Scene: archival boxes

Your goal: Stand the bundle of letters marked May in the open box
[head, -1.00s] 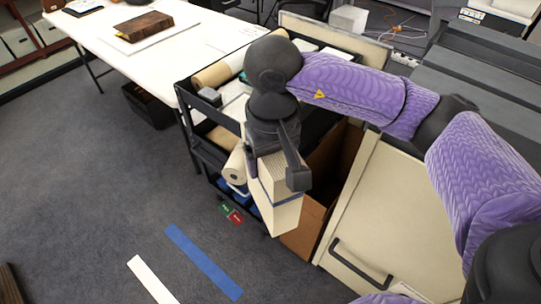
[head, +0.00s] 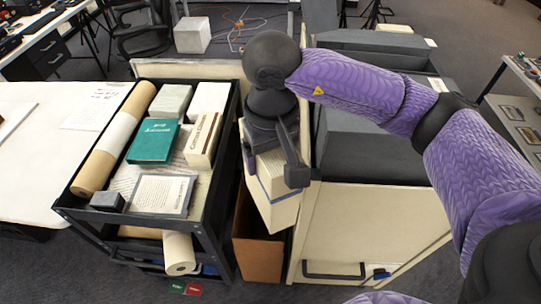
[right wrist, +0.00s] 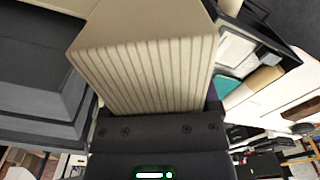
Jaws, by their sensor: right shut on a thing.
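My right gripper (head: 277,170) is shut on a cream bundle of letters (head: 278,205) with a blue band around it. The bundle hangs tilted below the jaws, in the air between the black cart and the cream cabinet. In the right wrist view the ridged edges of the bundle (right wrist: 150,75) rise from the jaws. No May mark is readable on it. Dark grey boxes (head: 368,155) sit on the cabinet, to the right of the gripper; I cannot tell which one is open. My left gripper is not in view.
The black cart (head: 226,110) holds a brown paper roll (head: 115,135), a teal box (head: 153,141), a cream book (head: 203,138) and a framed sheet (head: 162,194). A brown carton (head: 257,245) stands between the cart and the cream cabinet (head: 365,235). A white table (head: 30,170) is at left.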

